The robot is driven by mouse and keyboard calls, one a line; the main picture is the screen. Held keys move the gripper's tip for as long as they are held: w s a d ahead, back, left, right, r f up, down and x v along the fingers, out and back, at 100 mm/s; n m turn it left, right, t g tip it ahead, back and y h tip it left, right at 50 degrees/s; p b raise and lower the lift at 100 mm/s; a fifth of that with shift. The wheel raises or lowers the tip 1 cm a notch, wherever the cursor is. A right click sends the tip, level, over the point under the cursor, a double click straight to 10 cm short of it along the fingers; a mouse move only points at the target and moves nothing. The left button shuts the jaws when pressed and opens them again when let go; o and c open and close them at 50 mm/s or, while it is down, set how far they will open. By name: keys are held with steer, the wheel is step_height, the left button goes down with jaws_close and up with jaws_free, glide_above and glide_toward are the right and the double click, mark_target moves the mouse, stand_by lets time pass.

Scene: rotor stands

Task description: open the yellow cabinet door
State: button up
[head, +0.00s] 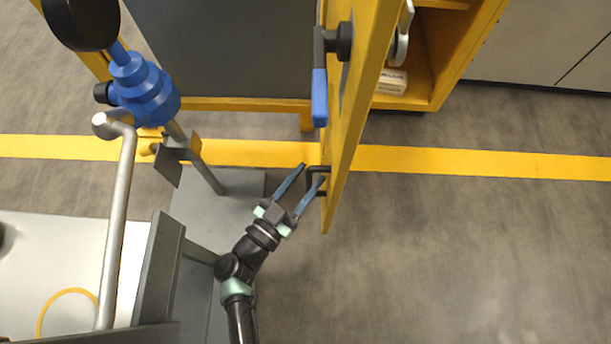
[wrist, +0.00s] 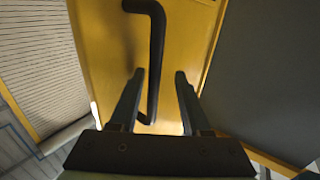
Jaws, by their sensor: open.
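The yellow cabinet door (head: 345,150) shows nearly edge-on in the head view and stands swung out from the cabinet (head: 436,62). A black bar handle (head: 317,170) sticks out from its left face near the free edge. My gripper (head: 312,174) is open beside this handle, with its fingertips close to it. In the wrist view the door (wrist: 105,50) fills the middle. The black handle (wrist: 156,50) runs down it, its lower end between my open fingers (wrist: 160,85) and nearer the left one. I cannot tell whether a finger touches it.
A blue-handled lever (head: 320,95) sits higher on the door. White items (head: 391,82) lie inside the cabinet. At left stand a blue rotor stand (head: 145,90), a grey base plate (head: 240,185) and a metal cart with a bar (head: 117,220). The floor right of the door is clear.

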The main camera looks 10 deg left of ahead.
steer(key=shift+s, duration=0.1)
steer(key=p+v, duration=0.2)
steer(key=v, duration=1)
steer(key=shift+s+a+p, duration=0.25)
steer(key=shift+s+p, duration=0.05)
